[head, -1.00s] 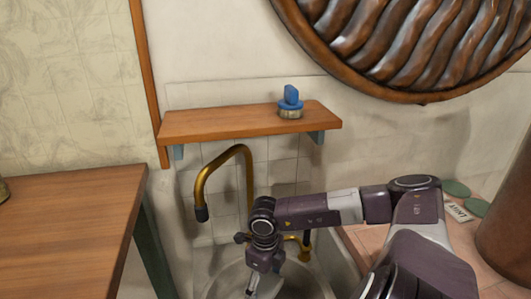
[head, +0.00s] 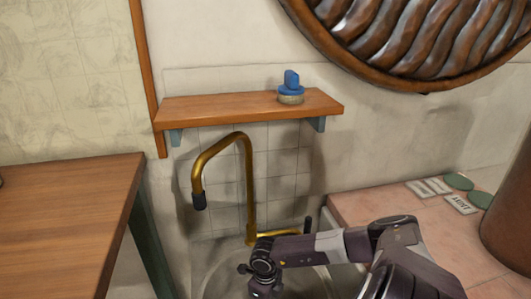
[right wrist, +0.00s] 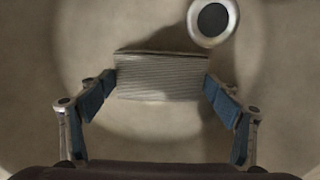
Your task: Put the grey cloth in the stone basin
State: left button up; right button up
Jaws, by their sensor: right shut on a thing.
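The grey cloth (right wrist: 160,76) is a ribbed grey piece between the fingertips of my right gripper (right wrist: 160,88) in the right wrist view. The gripper is shut on it. The stone basin (head: 212,278) is at the bottom of the head view, below the brass tap, and its pale inside (right wrist: 160,135) fills the background of the right wrist view. My right arm reaches down over the basin, and its gripper is cut off by the lower edge of the head view. I cannot tell whether the cloth touches the basin floor. My left gripper is not in view.
The brass tap (head: 247,180) arches over the basin. A wooden shelf (head: 220,108) with a blue-topped object (head: 291,88) hangs above. A wooden table (head: 60,215) stands left. A pinkish counter (head: 380,203) with green discs and labels lies right. A round dark-centred fitting (right wrist: 212,20) is near the cloth.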

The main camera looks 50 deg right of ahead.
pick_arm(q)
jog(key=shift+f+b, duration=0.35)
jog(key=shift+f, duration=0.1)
pick_arm(e)
jog(key=shift+f, duration=1.6)
jog(key=shift+f, duration=0.1)
jog(key=o, duration=1.1)
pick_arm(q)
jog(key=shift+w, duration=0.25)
pick_arm(e)
notch_tip(320, 180, up, 6)
jog(key=shift+r+p, duration=0.25)
jog(key=shift+p, duration=0.75)
notch_tip(320, 180, up, 5)
jog(key=shift+f+p, duration=0.15)
jog(key=shift+p, duration=0.35)
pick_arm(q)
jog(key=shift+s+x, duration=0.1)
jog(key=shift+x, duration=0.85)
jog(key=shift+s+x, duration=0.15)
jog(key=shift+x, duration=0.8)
pick_arm(e)
jog(key=shift+r, duration=0.55)
jog(key=shift+s+a+f, duration=0.1)
